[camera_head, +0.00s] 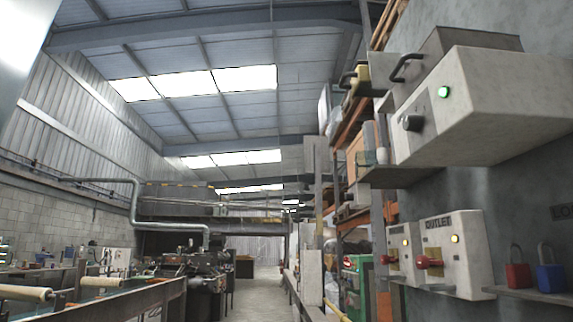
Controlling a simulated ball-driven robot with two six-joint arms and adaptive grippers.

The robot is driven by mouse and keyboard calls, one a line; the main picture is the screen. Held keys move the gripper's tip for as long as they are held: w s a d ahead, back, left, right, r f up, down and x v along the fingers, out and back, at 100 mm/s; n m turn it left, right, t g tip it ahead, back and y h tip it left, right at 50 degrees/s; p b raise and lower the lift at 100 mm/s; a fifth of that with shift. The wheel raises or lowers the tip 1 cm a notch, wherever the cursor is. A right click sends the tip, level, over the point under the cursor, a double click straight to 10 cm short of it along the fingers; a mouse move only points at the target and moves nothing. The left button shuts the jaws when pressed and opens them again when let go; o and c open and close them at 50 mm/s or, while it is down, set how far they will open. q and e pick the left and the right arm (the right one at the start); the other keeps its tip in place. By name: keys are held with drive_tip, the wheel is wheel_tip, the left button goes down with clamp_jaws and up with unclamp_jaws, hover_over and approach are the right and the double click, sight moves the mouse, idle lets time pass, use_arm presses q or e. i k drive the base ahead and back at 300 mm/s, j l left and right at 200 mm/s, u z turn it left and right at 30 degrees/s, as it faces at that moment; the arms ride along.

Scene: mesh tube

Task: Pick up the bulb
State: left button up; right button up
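A small whitish rounded object (382,156), possibly the bulb, stands on a small wall shelf (405,176) below a white box. It is too small to identify for certain. Neither of my grippers shows in the head view.
A white box (480,110) with a green light and black knob juts from the right wall. Below are outlet boxes (458,250) with red knobs. A red padlock (517,274) and blue padlock (550,277) stand on another shelf. An aisle (258,296) runs through the middle, machinery at left.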

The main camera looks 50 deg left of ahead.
sight(382, 156)
drive_tip(key=u, duration=0.9)
drive_tip(key=i+j, duration=0.1)
drive_tip(key=j, duration=0.25)
drive_tip(key=i+j, duration=0.1)
drive_tip(key=j, duration=0.25)
